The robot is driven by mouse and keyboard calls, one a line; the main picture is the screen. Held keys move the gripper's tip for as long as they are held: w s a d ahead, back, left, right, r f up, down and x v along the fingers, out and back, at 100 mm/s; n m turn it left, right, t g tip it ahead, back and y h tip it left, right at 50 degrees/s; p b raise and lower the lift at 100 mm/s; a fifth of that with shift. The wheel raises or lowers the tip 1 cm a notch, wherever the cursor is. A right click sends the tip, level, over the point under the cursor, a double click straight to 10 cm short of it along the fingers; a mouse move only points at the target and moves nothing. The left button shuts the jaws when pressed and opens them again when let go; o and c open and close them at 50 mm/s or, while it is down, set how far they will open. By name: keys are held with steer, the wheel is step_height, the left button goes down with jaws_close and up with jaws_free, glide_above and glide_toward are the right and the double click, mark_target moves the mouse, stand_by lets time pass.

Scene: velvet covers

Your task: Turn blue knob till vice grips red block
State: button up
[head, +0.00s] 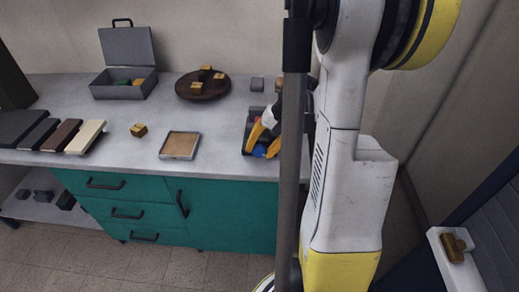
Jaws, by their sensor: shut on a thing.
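The blue knob (259,151) is at the front of a dark vice (248,122) near the counter's front edge, at the right. My gripper (264,145) comes down over it from the right, its yellow-orange fingers shut on the knob from either side. My gripper and arm hide much of the vice, including its jaws. I cannot make out the red block or whether the vice touches it.
The grey counter (215,130) bears a wooden-bottomed tray (180,145), a small yellow block (138,130), a round brown board (185,93) with yellow blocks, an open grey case (125,92) and several flat slabs (60,137).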

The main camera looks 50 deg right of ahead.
steer(key=t+y, duration=0.1)
steer(key=t, duration=0.1)
steer(key=t+y, duration=0.2)
steer(key=shift+s+d+f+y, duration=0.1)
steer(key=shift+d+f+y, duration=0.05)
steer(key=shift+y, duration=0.15)
steer(key=shift+t+y, duration=1.6)
steer(key=shift+t, duration=0.3)
steer(key=o, duration=1.2)
